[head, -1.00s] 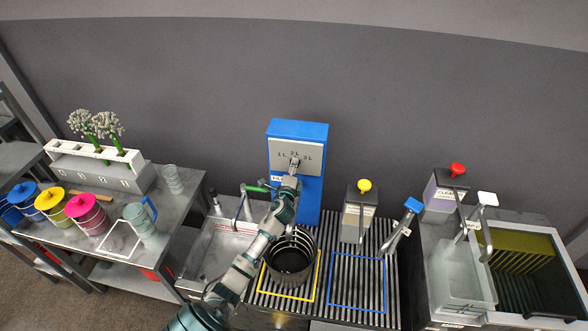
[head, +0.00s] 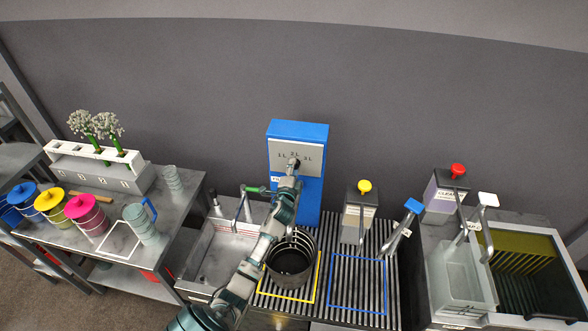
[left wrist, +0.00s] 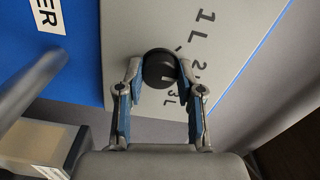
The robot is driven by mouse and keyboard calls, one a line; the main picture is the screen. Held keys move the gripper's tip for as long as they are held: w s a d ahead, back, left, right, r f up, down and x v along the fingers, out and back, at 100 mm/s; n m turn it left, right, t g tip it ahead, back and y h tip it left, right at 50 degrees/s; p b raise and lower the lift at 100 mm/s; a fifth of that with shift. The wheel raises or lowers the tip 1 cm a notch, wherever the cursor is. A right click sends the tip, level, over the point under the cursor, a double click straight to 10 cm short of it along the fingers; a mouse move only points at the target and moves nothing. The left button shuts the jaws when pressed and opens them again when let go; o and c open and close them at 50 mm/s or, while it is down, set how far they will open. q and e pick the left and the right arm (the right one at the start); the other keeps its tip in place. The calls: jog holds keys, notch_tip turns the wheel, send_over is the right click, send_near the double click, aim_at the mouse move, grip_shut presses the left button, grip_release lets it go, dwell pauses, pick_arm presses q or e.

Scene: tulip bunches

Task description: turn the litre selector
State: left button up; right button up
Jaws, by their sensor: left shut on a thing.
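The litre selector is a dark round knob (left wrist: 160,68) on a light grey plate (left wrist: 140,22) marked 1 L, 2 L and 3 L. The plate (head: 283,147) is on the front of a blue dispenser (head: 310,196) against the wall. My left gripper (head: 293,168) reaches up to the plate and hides most of the knob. In the left wrist view the left gripper (left wrist: 161,77) has its two fingers on either side of the knob, shut on it. The knob's pointer cannot be made out. My right gripper is not in view.
A dark bucket (head: 291,262) stands below the dispenser, beside my left arm, in a yellow outline. The blue outline (head: 330,282) to its right is empty. A sink (head: 222,255) lies left. A yellow-topped dispenser (head: 358,215) and a blue-handled lever (head: 402,226) stand right.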

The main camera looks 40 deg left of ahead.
pick_arm(q)
jog(key=shift+a+f, duration=0.1)
jog(key=shift+f, duration=0.15)
jog(key=o, duration=1.1)
jog(key=shift+o, duration=0.3)
jog(key=shift+a, duration=0.1)
jog(key=v, duration=1.2)
jog(key=shift+a, duration=0.1)
